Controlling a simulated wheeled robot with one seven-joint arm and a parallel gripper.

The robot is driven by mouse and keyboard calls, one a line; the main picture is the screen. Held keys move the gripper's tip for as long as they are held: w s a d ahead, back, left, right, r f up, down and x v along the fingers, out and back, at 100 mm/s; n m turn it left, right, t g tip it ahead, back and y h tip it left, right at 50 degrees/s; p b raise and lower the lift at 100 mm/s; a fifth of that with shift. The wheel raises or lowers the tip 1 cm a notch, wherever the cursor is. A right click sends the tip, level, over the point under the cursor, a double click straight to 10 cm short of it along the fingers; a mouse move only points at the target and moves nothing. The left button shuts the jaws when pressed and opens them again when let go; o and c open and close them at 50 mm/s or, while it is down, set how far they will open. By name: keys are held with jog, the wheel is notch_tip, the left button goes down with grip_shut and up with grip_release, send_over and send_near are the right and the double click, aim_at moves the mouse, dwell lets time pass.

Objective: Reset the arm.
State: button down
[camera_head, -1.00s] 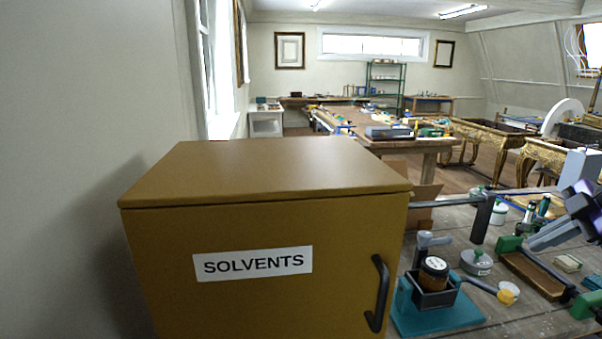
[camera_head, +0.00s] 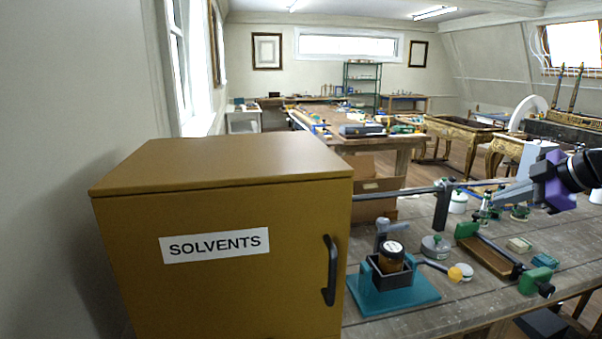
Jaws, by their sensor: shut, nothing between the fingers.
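My gripper (camera_head: 500,198) is at the right of the head view, on the end of my arm, which comes in from the right edge with a purple band and a black joint. Its grey fingers point left and slightly down, over the back part of the workbench (camera_head: 400,318). The fingers are shut and hold nothing. From this angle I cannot tell how high the fingertips are above the bench or the small things behind them.
A mustard solvents cabinet (camera_head: 225,215) with a shut door fills the left front. A green-ended clamp (camera_head: 500,252), lidded tin (camera_head: 435,246) and black upright post (camera_head: 442,207) stand near my gripper. Gilt tables (camera_head: 452,135) stand behind.

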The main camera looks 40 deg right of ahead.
jog(key=w+a+r+m+t+h, duration=0.45)
jog(key=w+r+m+t, duration=0.35)
jog(key=w, duration=0.3)
jog(key=w+a+f+m+h, duration=0.1)
jog(key=a+f+m+h, duration=0.55)
jog(key=a+f, duration=0.4)
jog(key=s+a+f+y, duration=0.1)
jog(key=s+a+f, duration=0.25)
jog(key=a, duration=0.35)
jog(key=s+a+f+y, duration=0.1)
jog(key=s+a+f, duration=0.1)
jog(key=a+f, duration=0.4)
jog(key=s+a+f+y, duration=0.15)
jog(key=a+f, duration=0.25)
jog(key=a, duration=0.5)
jog(key=s+a+f+n+g+y, duration=0.1)
jog(key=s+a+f+n+y, duration=0.3)
jog(key=s+a, duration=0.3)
jog(key=s+a+f+n+g+y, duration=0.1)
jog(key=s+a+f+n+y, duration=0.4)
jog(key=s+a, duration=0.3)
jog(key=shift+s+f+g+y, duration=0.3)
jog(key=shift+s+f+y, duration=0.15)
jog(key=shift+s+y, duration=0.45)
